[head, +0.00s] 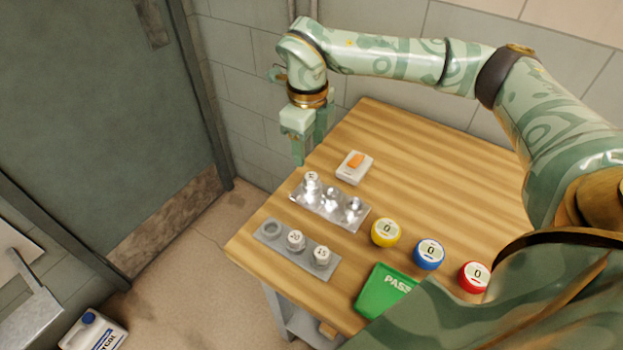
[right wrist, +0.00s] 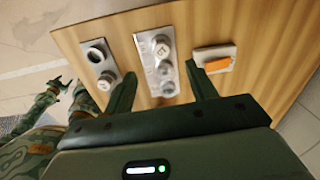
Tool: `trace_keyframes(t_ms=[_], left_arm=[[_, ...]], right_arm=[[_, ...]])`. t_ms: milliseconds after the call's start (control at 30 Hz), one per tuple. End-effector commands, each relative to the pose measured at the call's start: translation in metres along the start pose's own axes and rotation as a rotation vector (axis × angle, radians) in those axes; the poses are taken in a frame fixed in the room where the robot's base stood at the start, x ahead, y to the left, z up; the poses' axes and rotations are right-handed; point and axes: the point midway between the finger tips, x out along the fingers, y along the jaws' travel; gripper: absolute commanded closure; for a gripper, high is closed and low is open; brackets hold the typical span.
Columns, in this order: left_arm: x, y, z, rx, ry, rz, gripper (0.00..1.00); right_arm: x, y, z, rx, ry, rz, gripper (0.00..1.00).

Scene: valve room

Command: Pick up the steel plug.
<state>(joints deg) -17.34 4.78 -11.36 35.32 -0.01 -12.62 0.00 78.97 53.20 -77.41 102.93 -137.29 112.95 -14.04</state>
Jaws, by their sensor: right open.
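A shiny steel tray (head: 342,214) on the wooden table holds several pieces, including a pale-topped plug (head: 311,181) at its far left end. It also shows in the right wrist view (right wrist: 161,45). A grey holder (head: 310,262) in front has one empty round socket and two plugs (head: 296,240). I cannot tell which plug is the steel one. My right gripper (head: 312,147) is open and empty above the table's far left edge, apart from the plugs. In the right wrist view the tray lies between its fingers (right wrist: 160,80). My left gripper (right wrist: 61,82) shows small and dark there.
A white box with an orange switch (head: 355,166) stands behind the tray. Yellow (head: 385,232), blue (head: 429,253) and red (head: 473,276) round pieces and a green PASS container (head: 380,292) lie to the right. The table's back right is bare. A jug (head: 94,330) stands on the floor.

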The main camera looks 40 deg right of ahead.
Motion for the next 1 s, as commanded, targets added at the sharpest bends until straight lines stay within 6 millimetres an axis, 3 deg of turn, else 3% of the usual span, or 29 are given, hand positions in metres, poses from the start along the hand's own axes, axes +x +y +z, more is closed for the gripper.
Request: trace_keyframes(t_ms=[33, 100, 367, 633, 867, 1000], left_arm=[[0.005, 0.000, 0.002, 0.000, -0.003, 0.000, 0.44], [0.007, 0.000, 0.002, 0.000, -0.005, 0.001, 0.44], [0.011, 0.001, 0.002, 0.000, -0.004, 0.002, 0.44], [0.024, 0.005, 0.003, 0.000, -0.008, 0.009, 0.44], [0.023, 0.006, 0.001, 0.001, -0.005, 0.010, 0.44], [0.023, 0.006, 0.001, 0.001, -0.005, 0.010, 0.44]], right_arm=[[0.015, 0.001, -0.001, 0.000, 0.005, 0.003, 0.43], [0.025, 0.000, 0.000, -0.001, 0.003, 0.003, 0.43], [0.043, 0.000, 0.000, 0.000, 0.000, 0.002, 0.43], [0.086, -0.002, -0.003, 0.000, 0.002, 0.003, 0.43], [0.088, -0.002, -0.003, 0.000, -0.001, 0.001, 0.43], [0.088, -0.002, -0.003, 0.000, -0.001, 0.001, 0.77]])
